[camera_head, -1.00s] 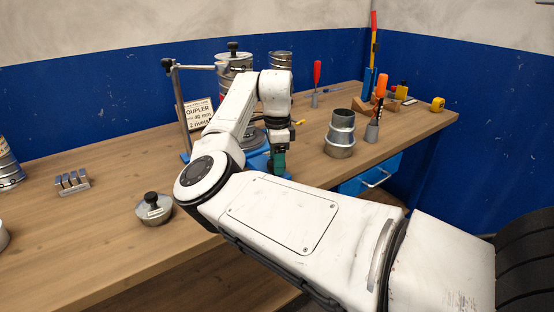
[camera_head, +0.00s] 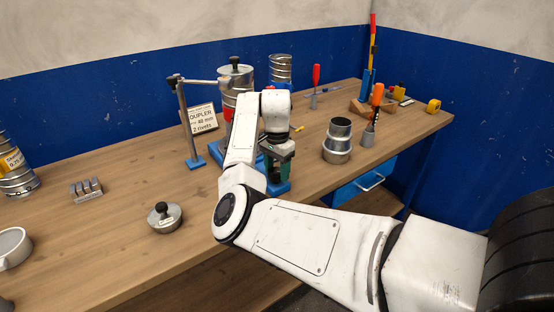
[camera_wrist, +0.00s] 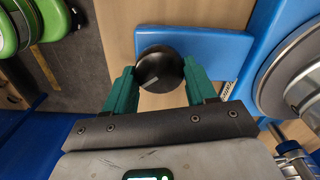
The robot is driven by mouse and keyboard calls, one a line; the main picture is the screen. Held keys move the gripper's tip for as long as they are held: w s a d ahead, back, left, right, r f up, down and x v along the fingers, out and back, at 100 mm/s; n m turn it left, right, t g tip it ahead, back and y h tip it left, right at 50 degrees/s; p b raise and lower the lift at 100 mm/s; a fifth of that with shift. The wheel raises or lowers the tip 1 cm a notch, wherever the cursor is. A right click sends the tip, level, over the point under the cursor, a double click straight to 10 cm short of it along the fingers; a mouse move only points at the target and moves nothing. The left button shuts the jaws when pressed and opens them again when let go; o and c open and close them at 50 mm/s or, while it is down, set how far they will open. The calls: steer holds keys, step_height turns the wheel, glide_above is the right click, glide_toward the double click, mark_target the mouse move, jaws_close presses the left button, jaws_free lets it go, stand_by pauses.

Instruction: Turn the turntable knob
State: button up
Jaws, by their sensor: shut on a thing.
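The turntable knob (camera_wrist: 159,70) is a round black knob with a small pale mark, seen from above in the wrist view. It sits at the blue turntable base (camera_wrist: 215,50), whose edge also shows in the head view (camera_head: 282,188). My gripper (camera_wrist: 160,76) has its two green fingers on either side of the knob, shut on it. In the head view my gripper (camera_head: 276,168) is at the front of the base, and the knob is hidden there. Round metal (camera_wrist: 295,75) shows right of the knob. A metal duct (camera_head: 236,78) stands behind my arm.
A post with a crossbar (camera_head: 187,125) and a sign (camera_head: 202,118) stand left of the turntable. A metal coupler (camera_head: 338,140) and an orange-handled tool (camera_head: 376,100) stand to the right. A black-knobbed lid (camera_head: 166,220) lies at front left. Bare wood lies between.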

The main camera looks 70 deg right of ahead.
mark_target(276, 171)
steer(key=n+p, duration=0.1)
steer(key=n, duration=0.1)
steer(key=n+p, duration=0.1)
steer(key=p, duration=0.1)
steer(key=n+p, duration=0.2)
steer(key=shift+r+n, duration=0.25)
steer(key=shift+n, duration=0.05)
steer(key=n+p, duration=0.4)
steer(key=n, duration=0.1)
steer(key=shift+w+f+n, duration=0.15)
steer(key=shift+f+n, duration=0.05)
steer(key=shift+n, duration=0.1)
steer(key=o, duration=1)
steer(key=shift+o, duration=0.2)
step_height(276, 171, up, 11)
steer(key=b, duration=0.1)
steer(key=shift+f, duration=0.15)
